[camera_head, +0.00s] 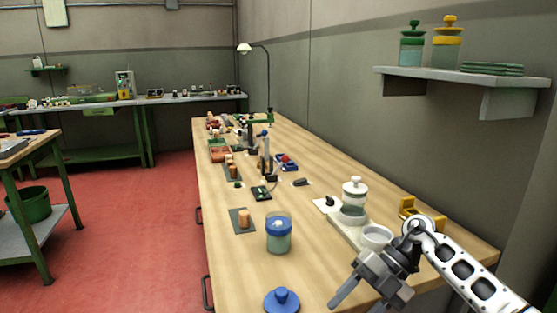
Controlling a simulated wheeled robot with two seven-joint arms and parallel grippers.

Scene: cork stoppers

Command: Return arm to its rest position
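My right arm (470,278) comes in from the lower right over the near end of the wooden workbench (325,270). My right gripper (358,305) points down and to the left, with its fingers apart and nothing seen between them. It is to the right of a blue lid (282,301) with a knob, which lies on the bench. A glass jar with a blue rim (279,238) stands behind that lid. A cork stopper (243,219) stands on a dark mat to the left of the jar. My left gripper is not in view.
A white-lidded jar (353,207) and a white bowl (376,236) stand on a pale tray beside my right gripper. A yellow stand (408,207) is behind them, near the wall. A shelf (462,76) with jars is above. Small items and a lamp (268,80) stand farther back.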

